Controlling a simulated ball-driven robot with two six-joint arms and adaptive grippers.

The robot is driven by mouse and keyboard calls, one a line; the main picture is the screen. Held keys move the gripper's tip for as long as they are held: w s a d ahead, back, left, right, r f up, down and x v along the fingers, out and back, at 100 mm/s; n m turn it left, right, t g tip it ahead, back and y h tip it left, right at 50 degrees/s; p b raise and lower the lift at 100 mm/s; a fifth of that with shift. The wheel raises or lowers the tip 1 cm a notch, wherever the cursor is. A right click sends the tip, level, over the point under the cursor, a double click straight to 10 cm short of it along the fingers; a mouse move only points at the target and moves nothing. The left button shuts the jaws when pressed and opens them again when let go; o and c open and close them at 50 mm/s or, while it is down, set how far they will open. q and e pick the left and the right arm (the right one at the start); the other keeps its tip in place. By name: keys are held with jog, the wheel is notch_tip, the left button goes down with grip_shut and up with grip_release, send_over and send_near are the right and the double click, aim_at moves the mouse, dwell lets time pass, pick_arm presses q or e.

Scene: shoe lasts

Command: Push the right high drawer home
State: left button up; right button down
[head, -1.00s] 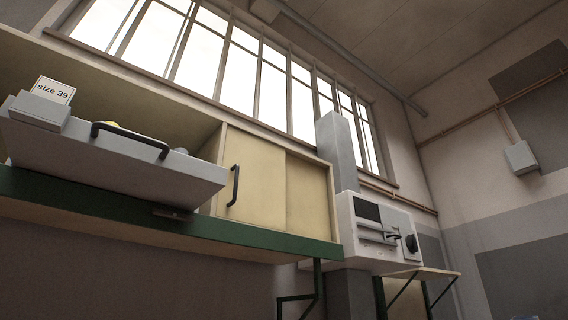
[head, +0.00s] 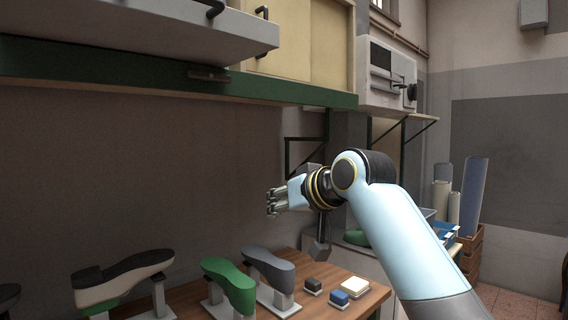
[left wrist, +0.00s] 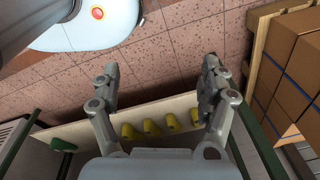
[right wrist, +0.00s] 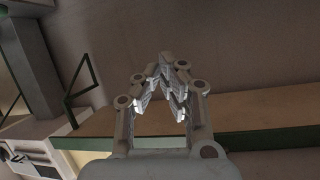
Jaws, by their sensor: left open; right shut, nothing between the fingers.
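The grey high drawer (head: 120,42) is at the upper left of the head view, and it juts out over the green shelf edge (head: 160,86). Its black handle (head: 214,8) is cut by the top of the picture. My right gripper (head: 272,202) is below the shelf and to the right of the drawer, apart from it. It is shut and empty, with the fingertips together in the right wrist view (right wrist: 168,66). My left gripper (left wrist: 160,68) shows only in the left wrist view, open with nothing between its fingers. The drawer shows in neither wrist view.
A wooden bench (head: 190,297) below carries several shoe lasts, one a green last (head: 230,283), and small blocks. Cream cabinet doors (head: 310,45) stand right of the drawer. The left wrist view shows cardboard boxes (left wrist: 290,70) and a pale tray (left wrist: 75,135) with yellow pieces.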

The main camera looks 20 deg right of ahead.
jog(key=s+a+r+n+t+y+p, duration=0.1)
jog(key=s+r, duration=0.1)
jog(key=r, duration=0.6)
jog(key=s+a+r+t+p, duration=0.1)
jog(key=s+r+p, duration=0.1)
jog(key=r, duration=0.7)
jog(key=n+t+y+p, duration=0.2)
jog(key=n+p, duration=0.1)
send_near(237, 21)
jog(key=x, duration=0.6)
jog(key=shift+w+a, duration=0.1)
jog(key=shift+w, duration=0.05)
jog(key=shift+x, duration=1.25)
pick_arm(q)
notch_tip(237, 21, up, 7)
jog(key=shift+w+a, duration=0.25)
jog(key=shift+a, duration=0.2)
pick_arm(e)
jog(key=shift+x, duration=1.85)
jog(key=shift+x, duration=2.25)
jog(key=shift+a+f, duration=0.1)
